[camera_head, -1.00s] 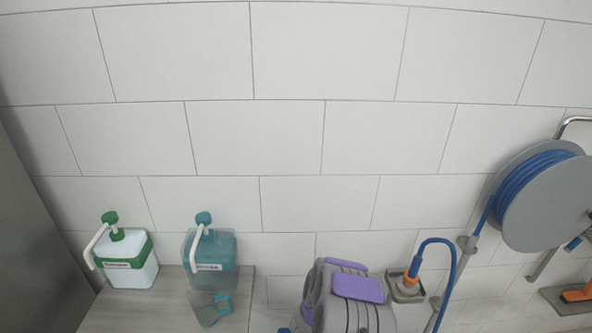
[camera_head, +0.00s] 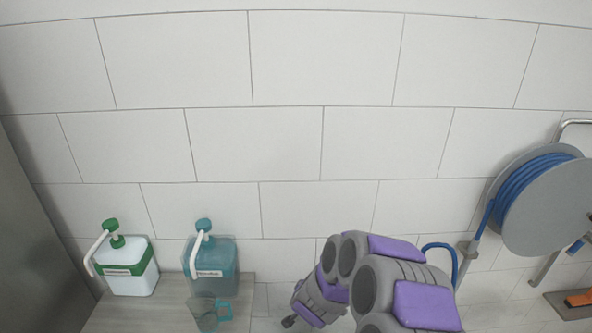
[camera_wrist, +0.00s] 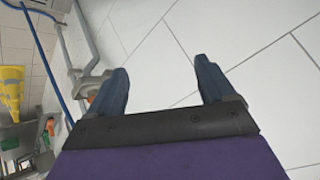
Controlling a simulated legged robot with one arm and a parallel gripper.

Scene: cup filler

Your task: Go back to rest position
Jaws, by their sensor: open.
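My gripper (camera_wrist: 163,88) is open and empty in the wrist view, with its two dark blue fingers apart in front of the tiled wall. In the head view my grey and purple arm is folded up at the bottom centre right, and the fingers cannot be made out there. A teal see-through cup (camera_head: 209,313) stands on the counter (camera_head: 130,312) in front of the teal dispenser (camera_head: 212,267). The cup is well left of my arm and apart from it.
A white dispenser with a green pump (camera_head: 126,268) stands left of the teal one. A hose reel with blue hose (camera_head: 545,200) hangs on the wall at the right. A yellow object (camera_wrist: 11,88) shows at the wrist view's left edge. The upper wall is clear.

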